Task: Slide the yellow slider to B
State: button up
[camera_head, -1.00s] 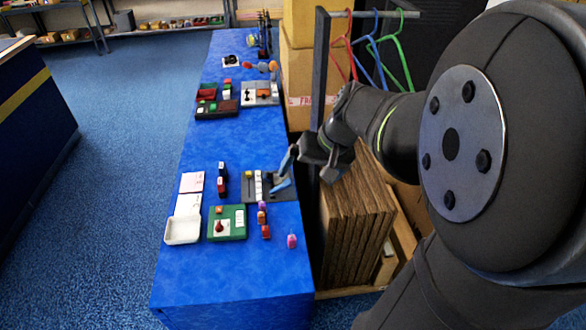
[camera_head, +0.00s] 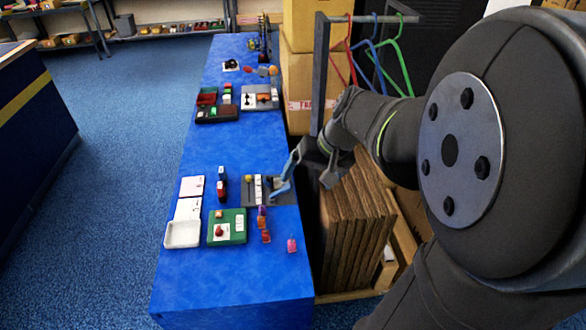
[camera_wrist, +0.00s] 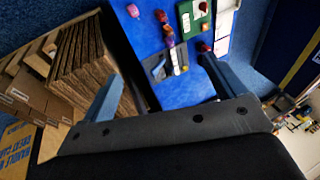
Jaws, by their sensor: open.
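The yellow slider (camera_head: 249,178) is a small knob near the far left end of a dark grey board (camera_head: 274,197) on the blue table. A white labelled strip (camera_head: 258,188) runs beside it; its letters are too small to read, so I cannot tell which mark is B. My gripper (camera_head: 287,172) is open, with light blue fingers over the board's right side, apart from the slider. In the wrist view the open fingers (camera_wrist: 161,70) stand wide, with the grey board (camera_wrist: 154,68) beyond and between them. A tiny yellow spot (camera_wrist: 185,68) shows beside the white strip there.
A green board (camera_head: 239,222), a white tray (camera_head: 182,234) and several small blocks, including a pink one (camera_head: 292,245), lie around the grey board. A hanger rack (camera_head: 321,70) and cardboard stack (camera_head: 350,230) stand to the right. The table's near end is clear.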

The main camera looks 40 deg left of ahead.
jog(key=shift+w+a+f, duration=0.1)
jog(key=shift+w+a, duration=0.1)
jog(key=shift+a, duration=0.15)
jog(key=c, duration=0.3)
jog(key=shift+t+h, duration=0.3)
jog(key=shift+h, duration=0.1)
jog(key=a, duration=0.1)
jog(key=w+a+f, duration=0.1)
jog(key=w+a, duration=0.1)
jog(key=a, duration=0.1)
jog(key=shift+w+f, duration=0.2)
jog(key=shift+f, duration=0.1)
jog(key=c, duration=0.7)
jog(key=shift+o, duration=0.2)
jog(key=t, duration=0.4)
send_near(248, 176)
jog(key=x, duration=0.8)
jog(key=shift+f, duration=0.25)
jog(key=shift+c, duration=0.4)
grip_shut()
